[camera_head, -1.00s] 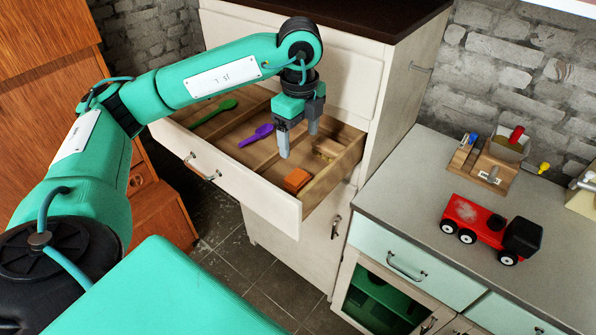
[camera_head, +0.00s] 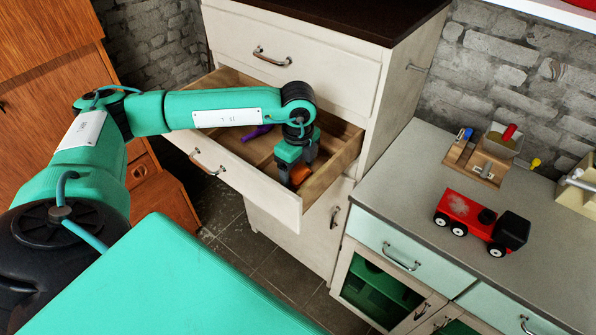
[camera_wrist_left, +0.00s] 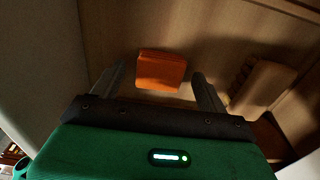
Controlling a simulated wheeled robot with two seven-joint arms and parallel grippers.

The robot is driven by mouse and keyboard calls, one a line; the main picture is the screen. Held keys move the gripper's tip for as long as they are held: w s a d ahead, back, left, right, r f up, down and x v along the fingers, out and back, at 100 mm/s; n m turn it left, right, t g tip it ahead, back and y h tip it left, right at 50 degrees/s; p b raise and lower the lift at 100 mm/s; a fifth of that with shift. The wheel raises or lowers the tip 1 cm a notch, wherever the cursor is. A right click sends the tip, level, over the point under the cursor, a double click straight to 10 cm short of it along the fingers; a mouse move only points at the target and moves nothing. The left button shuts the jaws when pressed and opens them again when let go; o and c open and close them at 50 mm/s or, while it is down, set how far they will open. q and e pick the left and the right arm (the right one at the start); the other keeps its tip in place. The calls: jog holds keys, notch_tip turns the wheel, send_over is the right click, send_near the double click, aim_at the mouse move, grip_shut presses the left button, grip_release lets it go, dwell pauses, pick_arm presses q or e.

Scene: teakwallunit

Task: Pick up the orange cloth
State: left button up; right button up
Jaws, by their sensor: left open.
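The orange cloth (camera_wrist_left: 161,70) is a small folded block lying on the wooden floor of the open drawer. In the head view a bit of the cloth (camera_head: 299,174) shows at the drawer's front right corner, mostly hidden by my gripper. My left gripper (camera_head: 294,178) is lowered into the drawer over it. In the left wrist view my left gripper (camera_wrist_left: 160,80) is open, with one finger on each side of the cloth and a gap to each. Whether the fingertips reach its height is unclear. My right gripper is not in view.
The drawer's white front (camera_head: 240,178) and side walls stand close around my gripper. A purple utensil (camera_head: 257,132) and a tan block (camera_wrist_left: 262,88) lie in the drawer. A red toy truck (camera_head: 480,222) stands on the grey counter (camera_head: 400,190) at right.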

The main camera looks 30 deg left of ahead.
aim_at(298, 171)
pick_arm(q)
jog(key=shift+c, duration=0.5)
jog(key=c, duration=0.7)
jog(key=shift+c, duration=1.3)
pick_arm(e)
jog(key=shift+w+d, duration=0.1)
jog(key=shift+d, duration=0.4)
